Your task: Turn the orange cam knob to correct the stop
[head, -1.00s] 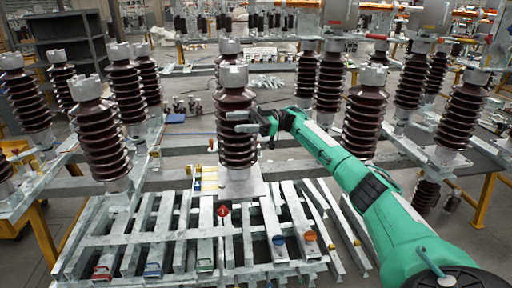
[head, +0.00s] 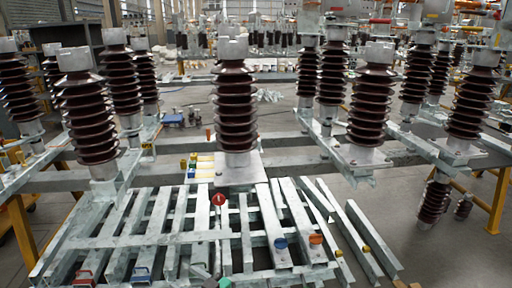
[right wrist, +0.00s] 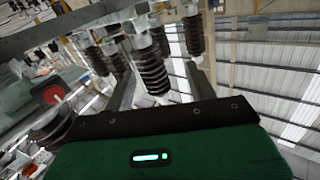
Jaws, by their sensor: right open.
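The orange cam knob (head: 315,239) sits on a grey metal bar at the right front of the frame assembly. A blue knob (head: 280,243) is just left of it on the neighbouring bar. A red knob (head: 218,199) stands upright further back, near the middle. In the right wrist view the fingertips are not clear, and a red round part (right wrist: 52,95) shows at the left. My left gripper is not in view.
A tall brown insulator (head: 236,110) stands behind the bars. Red (head: 83,278) and blue (head: 141,274) handles are at the front left. Yellow parts (head: 366,248) sit on loose bars at the right. Floor (head: 440,255) at the right is clear.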

